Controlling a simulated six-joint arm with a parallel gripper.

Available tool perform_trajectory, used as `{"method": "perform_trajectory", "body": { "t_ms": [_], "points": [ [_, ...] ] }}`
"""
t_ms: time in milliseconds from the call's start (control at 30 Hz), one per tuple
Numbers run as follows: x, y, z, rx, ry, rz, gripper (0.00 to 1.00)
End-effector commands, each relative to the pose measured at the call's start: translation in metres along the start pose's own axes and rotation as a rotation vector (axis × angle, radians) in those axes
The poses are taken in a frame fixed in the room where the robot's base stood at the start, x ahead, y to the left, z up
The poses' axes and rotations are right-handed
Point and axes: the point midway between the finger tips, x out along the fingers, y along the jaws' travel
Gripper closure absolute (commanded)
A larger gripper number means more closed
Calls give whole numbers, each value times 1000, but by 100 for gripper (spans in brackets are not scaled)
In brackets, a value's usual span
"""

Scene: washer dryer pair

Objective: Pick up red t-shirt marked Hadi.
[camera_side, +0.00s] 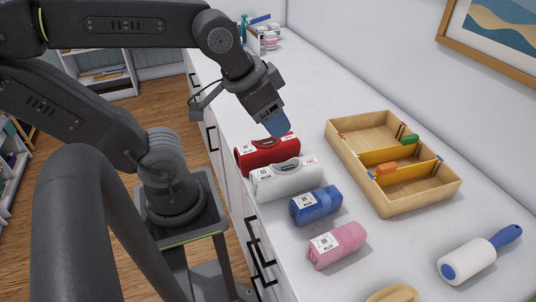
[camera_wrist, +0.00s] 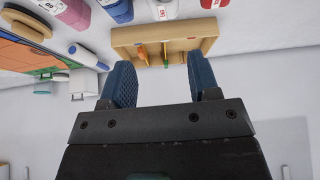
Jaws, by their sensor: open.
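A red rolled t-shirt (camera_side: 254,158) lies on the white counter at the far end of a row of rolled clothes. It has a white label on its left end; I cannot read a name on it. In the wrist view only a bit of the red roll (camera_wrist: 209,4) shows at the top edge. My gripper (camera_side: 279,126) is above the counter, its blue fingers overlapping the roll's far edge in the side view; I cannot tell the height gap. In the wrist view my gripper (camera_wrist: 160,64) has its fingers apart with nothing held between them.
White (camera_side: 286,181), blue (camera_side: 316,206) and pink (camera_side: 336,246) rolls lie nearer the side camera. A divided wooden tray (camera_side: 432,204) stands to the right, with a lint roller (camera_side: 468,261) in front. Clear counter lies beyond the red roll. A wall (camera_side: 400,60) bounds the right.

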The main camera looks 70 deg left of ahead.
Motion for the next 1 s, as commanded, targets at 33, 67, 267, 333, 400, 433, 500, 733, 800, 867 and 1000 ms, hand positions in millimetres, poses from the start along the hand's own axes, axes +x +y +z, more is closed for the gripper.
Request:
{"method": "perform_trajectory", "body": {
  "t_ms": [33, 67, 267, 333, 400, 433, 500, 733, 800, 867, 1000],
  "points": [
    [0, 0, 0, 0, 0, 0, 39],
    [0, 0, 0, 0, 0, 0, 37],
    [0, 0, 0, 0, 0, 0, 17],
    [0, 0, 0, 0, 0, 0, 11],
    [0, 0, 0, 0, 0, 0, 11],
    [0, 0, 0, 0, 0, 0, 11],
    [0, 0, 0, 0, 0, 0, 11],
    [9, -14, -9, -5, -105, -30, 11],
    [17, -26, -15, -8, -192, -46, 11],
    [24, -39, -20, -13, -273, -54, 11],
    [41, -68, -29, -25, -454, -48, 11]
  ]
}}
